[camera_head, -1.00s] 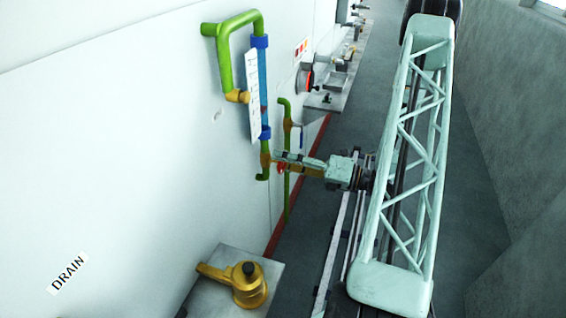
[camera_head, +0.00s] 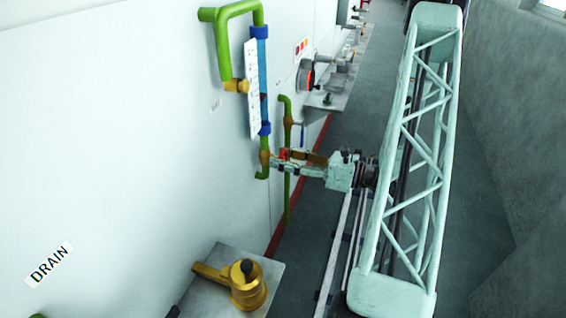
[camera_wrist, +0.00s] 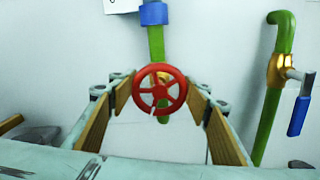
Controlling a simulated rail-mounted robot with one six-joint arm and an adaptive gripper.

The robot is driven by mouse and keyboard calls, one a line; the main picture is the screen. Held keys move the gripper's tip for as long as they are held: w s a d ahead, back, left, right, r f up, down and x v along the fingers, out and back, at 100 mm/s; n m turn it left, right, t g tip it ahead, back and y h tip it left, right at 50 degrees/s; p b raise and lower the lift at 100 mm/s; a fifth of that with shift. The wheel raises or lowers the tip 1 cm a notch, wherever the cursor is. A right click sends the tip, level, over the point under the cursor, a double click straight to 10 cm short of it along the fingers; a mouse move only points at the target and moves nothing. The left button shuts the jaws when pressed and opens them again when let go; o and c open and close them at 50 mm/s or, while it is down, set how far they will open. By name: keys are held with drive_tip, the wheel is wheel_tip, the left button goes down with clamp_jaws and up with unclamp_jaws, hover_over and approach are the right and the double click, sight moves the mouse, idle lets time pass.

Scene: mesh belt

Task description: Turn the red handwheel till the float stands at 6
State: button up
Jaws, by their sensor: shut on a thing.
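The red handwheel (camera_wrist: 159,89) is a spoked wheel on a brass valve on the green pipe, facing me in the wrist view. It also shows small in the head view (camera_head: 284,153). My gripper (camera_wrist: 160,92) has its two wood-coloured finger pads on either side of the wheel, shut on its rim. My gripper also shows in the head view (camera_head: 281,161), at the foot of the gauge. The blue sight tube (camera_head: 263,75) stands above the valve beside a white scale plate (camera_head: 252,88). A small dark-red mark, perhaps the float, shows in the tube; its reading is too small to read.
A green pipe with a blue lever (camera_wrist: 298,116) stands right of the wheel. More wall gear, including a red-and-black dial (camera_head: 306,75), lies farther along. The floor beside my rail looks clear.

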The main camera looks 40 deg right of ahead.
drive_tip(key=shift+n+b, duration=1.2)
drive_tip(key=shift+n, duration=0.6)
drive_tip(key=o, duration=0.9)
drive_tip(key=shift+s, duration=0.15)
drive_tip(key=shift+v, duration=5.85)
drive_tip(key=shift+s, duration=0.1)
drive_tip(key=shift+a, duration=0.1)
